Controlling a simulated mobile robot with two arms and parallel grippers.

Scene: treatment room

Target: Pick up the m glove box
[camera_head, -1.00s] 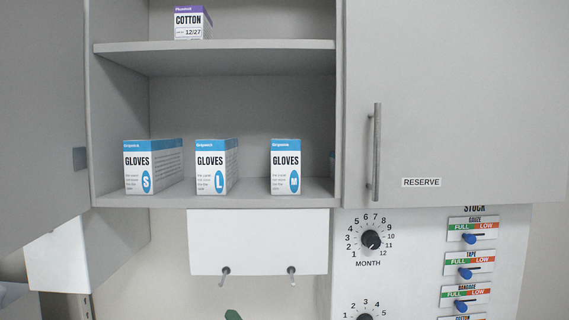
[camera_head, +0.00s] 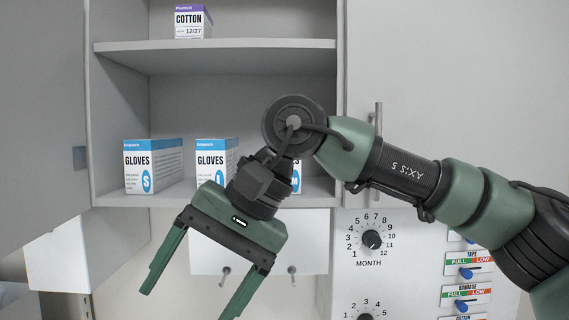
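The M glove box (camera_head: 297,176) stands on the lower shelf of the open cabinet. My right arm hides most of it, and only a strip with part of the blue M oval shows. My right gripper (camera_head: 190,300) is in front of and below the shelf, left of the M box. Its two green fingers point down and to the left, spread wide and empty. The S glove box (camera_head: 152,166) and the L glove box (camera_head: 212,160) stand on the same shelf to the left. My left gripper is not in view.
A cotton box (camera_head: 190,22) stands on the upper shelf (camera_head: 215,45). An open cabinet door (camera_head: 40,110) is at the left. A closed door with a handle (camera_head: 377,140) is at the right. Below are a month dial (camera_head: 371,240) and stock sliders (camera_head: 466,272).

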